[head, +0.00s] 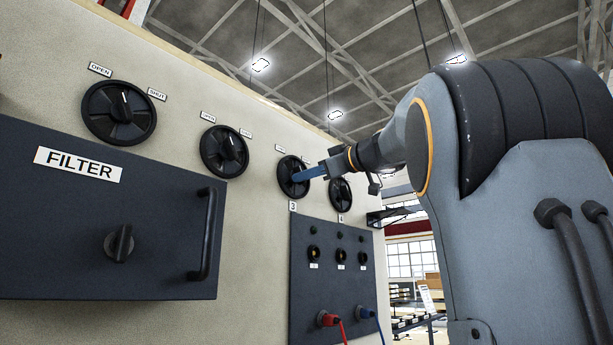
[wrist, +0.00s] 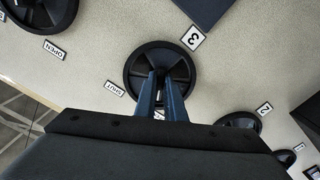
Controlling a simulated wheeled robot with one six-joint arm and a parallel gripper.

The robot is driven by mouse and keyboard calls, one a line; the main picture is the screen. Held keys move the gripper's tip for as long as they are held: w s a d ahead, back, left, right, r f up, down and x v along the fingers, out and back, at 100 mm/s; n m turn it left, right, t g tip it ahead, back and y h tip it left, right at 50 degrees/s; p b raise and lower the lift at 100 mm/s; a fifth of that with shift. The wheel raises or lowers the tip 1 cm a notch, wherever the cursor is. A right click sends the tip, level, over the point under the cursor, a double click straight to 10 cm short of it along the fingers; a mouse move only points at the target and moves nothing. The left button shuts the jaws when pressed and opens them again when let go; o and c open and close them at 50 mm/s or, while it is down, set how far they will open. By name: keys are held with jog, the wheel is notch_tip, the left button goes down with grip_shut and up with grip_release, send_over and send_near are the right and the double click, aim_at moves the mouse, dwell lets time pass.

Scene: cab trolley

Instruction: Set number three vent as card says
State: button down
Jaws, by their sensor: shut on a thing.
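The number three vent (head: 288,190) is a round black dial on the cream wall, third in a row, with a "3" plate below it. My gripper (head: 300,176) reaches it from the right with blue fingers. In the wrist view, the fingers (wrist: 161,92) are shut on the middle bar of the number three vent (wrist: 133,70). The "3" plate (wrist: 193,38) and a SHUT label (wrist: 115,89) show beside the dial. The fingers hide most of the bar, so its exact angle is hard to tell. I cannot make out a readable instruction card.
Similar vents stand left (head: 224,151) and right (head: 341,194) of it; a larger one (head: 119,112) is farther left. A dark FILTER door (head: 70,220) with a handle projects at the left. A dark panel (head: 335,280) with knobs and red and blue plugs is below.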

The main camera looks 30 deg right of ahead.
jog(key=shift+m+b, duration=0.35)
jog(key=shift+m, duration=0.05)
jog(key=m+b, duration=0.1)
jog(key=m, duration=0.4)
jog(key=m+b, duration=0.2)
jog(key=m, duration=0.4)
jog(key=shift+s+a+r, duration=0.1)
jog(key=shift+a+r, duration=0.05)
jog(key=shift+a, duration=0.05)
dwell(0.5)
jog(key=c, duration=1.8)
grip_release()
jog(key=shift+d, duration=0.1)
jog(key=shift+c, duration=0.2)
